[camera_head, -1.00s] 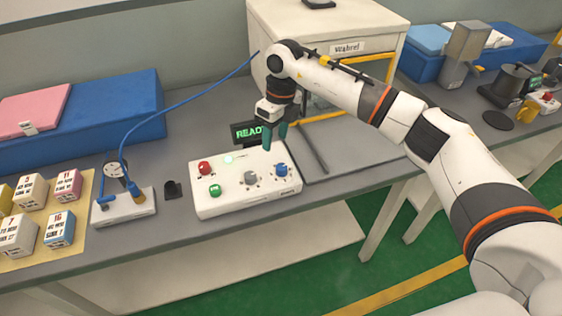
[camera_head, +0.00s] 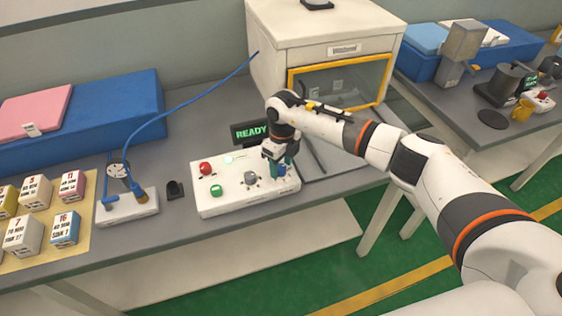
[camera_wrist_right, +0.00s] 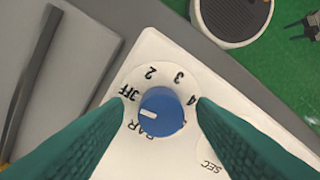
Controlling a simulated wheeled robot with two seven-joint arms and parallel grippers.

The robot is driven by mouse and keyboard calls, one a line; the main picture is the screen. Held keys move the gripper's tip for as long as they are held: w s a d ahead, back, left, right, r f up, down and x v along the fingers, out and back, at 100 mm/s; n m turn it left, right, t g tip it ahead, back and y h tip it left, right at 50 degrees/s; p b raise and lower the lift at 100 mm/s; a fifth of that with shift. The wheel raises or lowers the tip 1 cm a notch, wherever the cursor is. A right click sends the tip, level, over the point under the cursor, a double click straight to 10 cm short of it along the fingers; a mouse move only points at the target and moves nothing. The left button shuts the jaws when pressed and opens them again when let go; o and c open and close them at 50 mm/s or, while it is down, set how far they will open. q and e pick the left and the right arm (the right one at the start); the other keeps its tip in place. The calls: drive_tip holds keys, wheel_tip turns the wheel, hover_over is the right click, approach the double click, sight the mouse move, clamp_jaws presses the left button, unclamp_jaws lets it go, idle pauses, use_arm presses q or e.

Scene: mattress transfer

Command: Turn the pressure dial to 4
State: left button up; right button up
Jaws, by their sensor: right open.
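The pressure dial is a blue round knob (camera_wrist_right: 161,107) on the white control box (camera_head: 236,202). In the right wrist view its ring is marked OFF, 2, 3 and 4, with BAR beside the knob. The knob's white mark points left, on the OFF side and away from the 4. My right gripper (camera_head: 282,172) is over the dial in the head view. Its green fingers are open on either side of the knob in the wrist view, with gaps showing. The knob is partly hidden by the fingers in the head view. My left gripper is not in view.
The box also has a red button (camera_head: 205,168), a green button (camera_head: 216,190) and a grey knob (camera_head: 251,178). A READY display (camera_head: 250,132) stands behind it. A white cabinet (camera_head: 325,48) with a yellow-framed window is behind my right arm.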

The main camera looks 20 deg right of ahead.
drive_tip(key=shift+c, duration=0.3)
drive_tip(key=c, duration=0.9)
